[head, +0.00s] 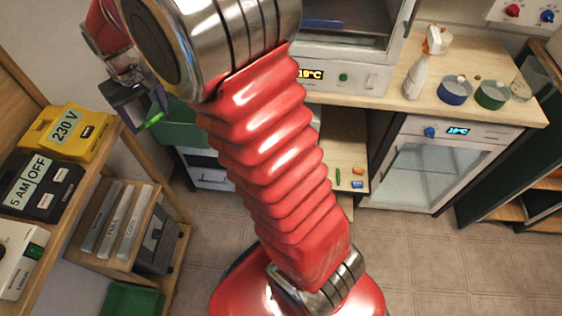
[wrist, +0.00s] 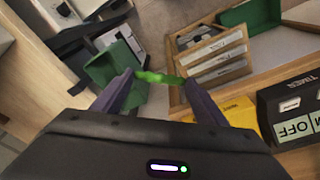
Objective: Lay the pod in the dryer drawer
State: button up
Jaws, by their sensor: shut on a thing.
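The green pod (wrist: 160,77) lies crosswise between the fingertips of my gripper (wrist: 163,88) in the wrist view. My gripper is shut on it. In the head view my gripper (head: 136,106) is at the upper left, held up in the air, with the pod (head: 152,121) showing at its tip. The pod is clear of every surface I can see. A wooden board or open drawer (head: 343,150) with small green, orange and blue pieces on it is below the 19°C appliance (head: 345,78); I cannot tell if it is the dryer drawer. My arm hides part of this area.
Green bins stand below my gripper, one in the wrist view (wrist: 118,65). A yellow 230 V box (head: 66,133) and a black timer (head: 38,186) sit on the left shelf. A bottle (head: 415,76) and round tins are on the right counter. The floor at lower right is clear.

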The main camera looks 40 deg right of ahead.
jog(key=shift+d, duration=0.25)
jog(key=shift+d+f, duration=0.1)
jog(key=shift+d, duration=0.05)
jog(key=s+d+f, duration=0.3)
jog(key=d+f, duration=0.7)
jog(key=f, duration=0.2)
jog(key=s+d+f+m, duration=0.1)
jog(key=s+d+f, duration=0.3)
jog(key=d+f, duration=0.6)
jog(key=s+d+f, duration=0.3)
jog(key=d+f, duration=0.7)
jog(key=f, duration=0.4)
jog(key=shift+s+d+f+m, duration=0.3)
jog(key=shift+d+f, duration=0.05)
jog(key=shift+f, duration=0.05)
jog(key=shift+f, duration=2.9)
